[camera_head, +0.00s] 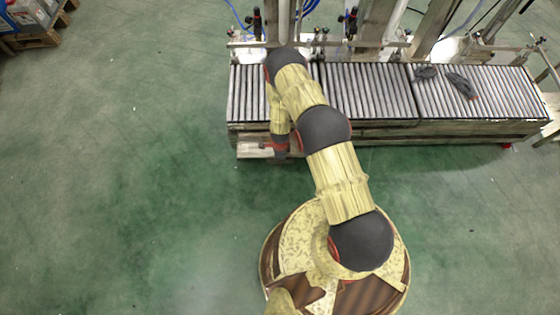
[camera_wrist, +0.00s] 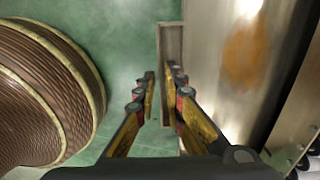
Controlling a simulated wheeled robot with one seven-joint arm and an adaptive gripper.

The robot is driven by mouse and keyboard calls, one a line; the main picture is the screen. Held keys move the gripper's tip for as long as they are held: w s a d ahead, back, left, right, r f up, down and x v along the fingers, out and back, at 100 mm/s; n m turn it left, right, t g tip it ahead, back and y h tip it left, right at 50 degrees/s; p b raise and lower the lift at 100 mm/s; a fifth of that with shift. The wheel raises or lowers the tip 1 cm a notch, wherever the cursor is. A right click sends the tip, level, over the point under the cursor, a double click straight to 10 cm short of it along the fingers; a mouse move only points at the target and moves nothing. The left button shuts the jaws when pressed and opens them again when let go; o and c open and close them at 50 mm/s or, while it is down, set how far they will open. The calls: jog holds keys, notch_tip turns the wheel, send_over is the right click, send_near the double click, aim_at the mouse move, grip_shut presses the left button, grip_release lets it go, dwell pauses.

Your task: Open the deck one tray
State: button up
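The deck one tray, as it appears, is a narrow pale box (camera_head: 250,152) jutting from the front of the roller conveyor's left end. In the wrist view its long thin open top (camera_wrist: 170,38) runs beside the metal conveyor side. My gripper (camera_wrist: 160,78) is open, with a gap between its two fingers. The left finger is on the floor side of the tray's outer wall. The right finger overlaps the tray's opening; whether either finger touches the wall cannot be told. In the head view my gripper (camera_head: 275,150) is at the tray, partly hidden by my arm.
The roller conveyor (camera_head: 375,95) spans the back right, with dark items (camera_head: 461,85) on its rollers. Metal posts and cables stand behind it. Pallets with boxes (camera_head: 35,20) are at the far left corner. The green floor (camera_head: 130,180) at left is clear.

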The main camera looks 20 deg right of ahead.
grip_shut()
dwell(0.8)
